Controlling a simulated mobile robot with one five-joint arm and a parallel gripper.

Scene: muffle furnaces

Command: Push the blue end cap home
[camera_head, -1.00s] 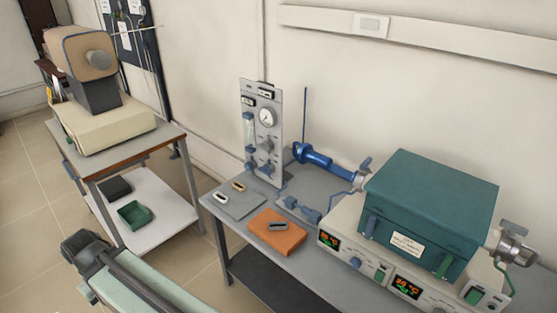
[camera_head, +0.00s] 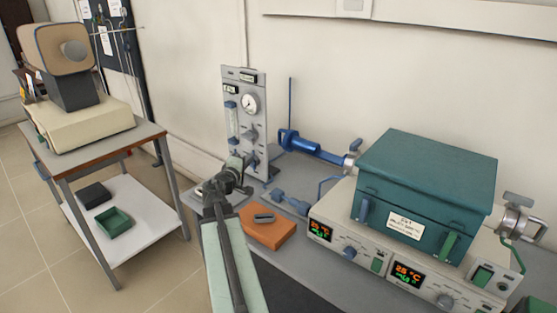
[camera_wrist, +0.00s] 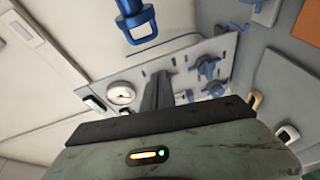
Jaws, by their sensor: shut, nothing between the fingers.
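The blue end cap (camera_head: 315,150) lies as a long blue cylinder left of the teal furnace (camera_head: 425,190), with a wider flange at its left end. Its right end meets a grey metal fitting (camera_head: 352,150); I cannot tell whether any gap is left there. In the wrist view a blue part (camera_wrist: 137,20), seemingly this cap, shows at the top edge. My gripper (camera_head: 240,165) is in front of the gauge panel, left of the cap and apart from it. Its dark fingers (camera_wrist: 158,88) are shut together and empty.
The upright gauge panel (camera_head: 245,120) stands close behind my gripper. An orange block (camera_head: 268,232) with a dark piece on top lies right of my arm. A blue valve-like part (camera_head: 290,200) sits on the bench below the cap. A side table (camera_head: 90,160) stands left.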

